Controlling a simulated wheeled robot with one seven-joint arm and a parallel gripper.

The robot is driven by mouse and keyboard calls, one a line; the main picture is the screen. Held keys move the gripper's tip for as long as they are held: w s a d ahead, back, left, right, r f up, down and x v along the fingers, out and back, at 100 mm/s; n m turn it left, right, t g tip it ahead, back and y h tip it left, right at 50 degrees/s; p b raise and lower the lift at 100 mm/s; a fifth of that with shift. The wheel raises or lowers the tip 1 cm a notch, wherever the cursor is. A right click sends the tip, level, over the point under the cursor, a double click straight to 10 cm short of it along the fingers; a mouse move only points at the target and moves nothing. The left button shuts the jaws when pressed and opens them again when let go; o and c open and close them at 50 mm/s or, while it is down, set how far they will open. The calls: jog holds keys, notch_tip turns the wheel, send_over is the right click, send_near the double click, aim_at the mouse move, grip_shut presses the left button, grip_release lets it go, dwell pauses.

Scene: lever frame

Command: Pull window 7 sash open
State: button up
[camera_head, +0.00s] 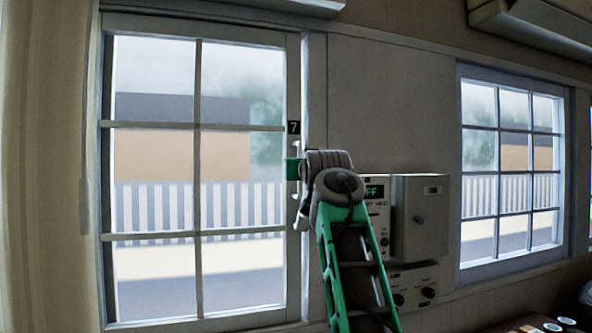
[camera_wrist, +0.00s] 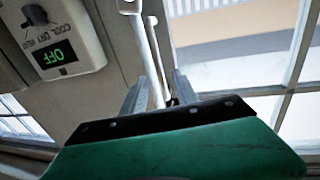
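Window 7 (camera_head: 198,180) fills the left of the head view, a white-framed sash with several panes, marked by a black "7" label (camera_head: 294,127). The sash looks flush in its frame. A white upright handle (camera_head: 296,146) is on its right stile; my arm partly hides it. My gripper (camera_head: 296,182) is at the handle's height, against the right stile. In the wrist view, the gripper's two grey fingertips (camera_wrist: 160,92) stand apart on either side of the white handle bar (camera_wrist: 154,55). Whether they touch the bar is hard to tell.
Right of my arm, a control panel (camera_head: 377,210) reading "OFF" and a grey box (camera_head: 421,215) are on the wall. A second window (camera_head: 510,165) is farther right. A curtain (camera_head: 40,170) hangs at the far left. A table corner (camera_head: 535,322) shows at lower right.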

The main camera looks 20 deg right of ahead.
aim_at(299, 192)
jog(key=w+p, duration=0.1)
jog(key=w, duration=0.1)
jog(key=w+d+p, duration=0.1)
jog(key=w+p, duration=0.2)
jog(key=w, duration=0.1)
jog(key=shift+d+r+p, duration=0.15)
jog(key=shift+d+p, duration=0.15)
jog(key=shift+p, duration=0.05)
jog(key=shift+w+f, duration=0.2)
jog(key=shift+w, duration=0.1)
grip_shut()
dwell(0.7)
